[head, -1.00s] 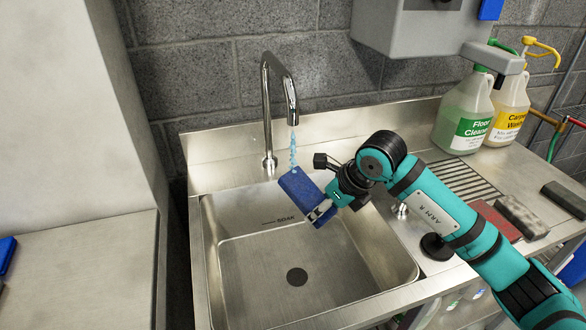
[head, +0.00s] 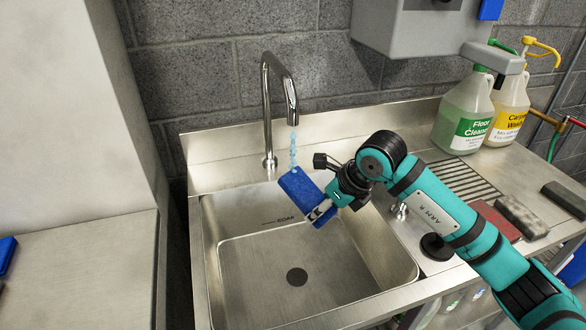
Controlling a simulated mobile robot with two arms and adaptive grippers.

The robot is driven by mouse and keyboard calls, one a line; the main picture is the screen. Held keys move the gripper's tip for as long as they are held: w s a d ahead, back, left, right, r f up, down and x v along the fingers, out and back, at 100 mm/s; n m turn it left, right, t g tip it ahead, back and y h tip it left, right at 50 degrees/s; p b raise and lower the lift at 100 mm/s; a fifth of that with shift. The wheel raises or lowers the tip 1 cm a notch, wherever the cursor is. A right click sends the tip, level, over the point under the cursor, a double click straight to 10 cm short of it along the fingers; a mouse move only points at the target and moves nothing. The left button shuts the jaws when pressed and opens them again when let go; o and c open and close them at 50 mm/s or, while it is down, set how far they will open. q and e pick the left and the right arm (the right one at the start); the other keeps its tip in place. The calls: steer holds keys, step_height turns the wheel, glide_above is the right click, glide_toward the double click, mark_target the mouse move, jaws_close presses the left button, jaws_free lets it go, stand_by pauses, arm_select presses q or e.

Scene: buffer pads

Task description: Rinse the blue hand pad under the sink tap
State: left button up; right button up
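The blue hand pad (head: 301,188) is held above the back part of the sink basin (head: 330,268), tilted. My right gripper (head: 322,210) comes in from the right and is shut on the pad's lower right end. The sink tap (head: 291,98) is a chrome gooseneck at the back of the sink. Water (head: 293,150) runs from its spout down onto the pad's upper end. My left gripper is not in view.
A green floor cleaner jug (head: 463,115) and a yellow-labelled jug (head: 508,108) stand at the back right. A ribbed drainboard (head: 463,180), a red and grey pad (head: 495,221), a grey block (head: 521,217) and a dark block (head: 565,199) lie right of the basin. A grey wall box (head: 415,30) hangs above.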

steer(key=s+d+b, duration=0.2)
steer(key=s+d, duration=0.5)
steer(key=d, duration=0.1)
steer(key=shift+s+d, duration=0.2)
steer(key=shift+s, duration=0.1)
stand_by(0.3)
steer(key=shift+s, duration=0.1)
